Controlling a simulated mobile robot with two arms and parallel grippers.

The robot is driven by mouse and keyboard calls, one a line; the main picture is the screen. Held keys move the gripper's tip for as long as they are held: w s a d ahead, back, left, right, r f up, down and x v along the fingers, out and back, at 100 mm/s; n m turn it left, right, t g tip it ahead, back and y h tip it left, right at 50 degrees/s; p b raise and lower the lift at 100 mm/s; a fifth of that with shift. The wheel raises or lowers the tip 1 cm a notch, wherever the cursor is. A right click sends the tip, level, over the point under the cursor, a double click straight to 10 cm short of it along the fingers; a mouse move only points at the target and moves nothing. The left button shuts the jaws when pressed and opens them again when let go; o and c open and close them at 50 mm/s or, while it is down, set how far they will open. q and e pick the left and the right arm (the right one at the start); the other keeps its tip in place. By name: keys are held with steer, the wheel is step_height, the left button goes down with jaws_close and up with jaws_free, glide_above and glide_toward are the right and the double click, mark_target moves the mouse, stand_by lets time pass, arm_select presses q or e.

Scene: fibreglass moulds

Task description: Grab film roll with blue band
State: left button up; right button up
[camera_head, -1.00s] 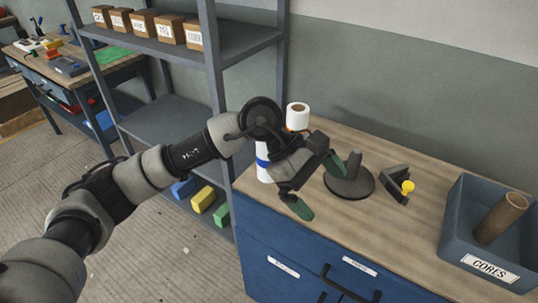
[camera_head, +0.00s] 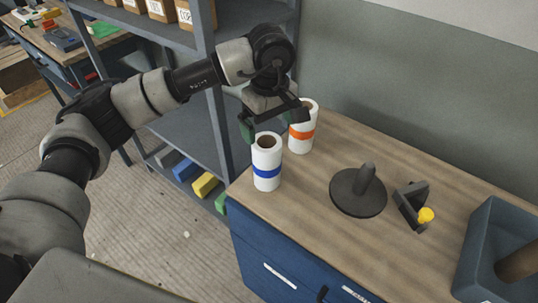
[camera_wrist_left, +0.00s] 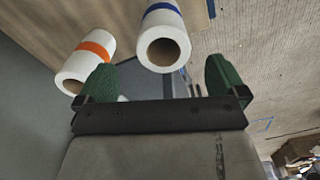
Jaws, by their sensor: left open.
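The film roll with a blue band (camera_head: 266,160) stands upright on the wooden bench top near its left corner, its open core facing up. It also shows in the left wrist view (camera_wrist_left: 164,28), with its end roughly between the finger lines and beyond the tips. A similar roll with an orange band (camera_head: 302,130) stands just behind it to the right. My left gripper (camera_head: 272,120) points down, open and empty, close to the top of the blue-banded roll. Its green fingers also show in the wrist view (camera_wrist_left: 162,78). My right gripper is not visible.
A round dark base with an upright post (camera_head: 358,190) stands right of the rolls. A dark holder with a yellow knob (camera_head: 412,203) is further right, then a grey-blue bin (camera_head: 487,240) with a cardboard core. Metal shelving (camera_head: 213,100) rises left of the bench.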

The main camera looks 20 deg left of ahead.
mark_target(267, 148)
arm_select(q)
step_height(267, 148, down, 2)
steer(key=shift+s+f+p, duration=0.15)
steer(key=shift+f+p, duration=0.1)
steer(key=shift+p, duration=0.05)
steer(key=shift+a+f+p, duration=0.1)
steer(key=shift+f+p, duration=0.2)
steer(key=shift+f, duration=0.05)
steer(key=f+p, duration=0.1)
steer(key=f, duration=0.2)
steer(key=shift+a+f+p, duration=0.2)
steer(key=shift+f+p, duration=0.15)
steer(key=shift+f, duration=0.4)
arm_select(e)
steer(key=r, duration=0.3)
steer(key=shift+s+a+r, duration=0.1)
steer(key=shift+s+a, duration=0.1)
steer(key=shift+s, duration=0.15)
arm_select(q)
steer(key=shift+c, duration=0.2)
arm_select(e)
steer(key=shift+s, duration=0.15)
arm_select(q)
steer(key=shift+c, duration=1.2)
steer(key=shift+r, duration=0.1)
steer(key=c, duration=1.3)
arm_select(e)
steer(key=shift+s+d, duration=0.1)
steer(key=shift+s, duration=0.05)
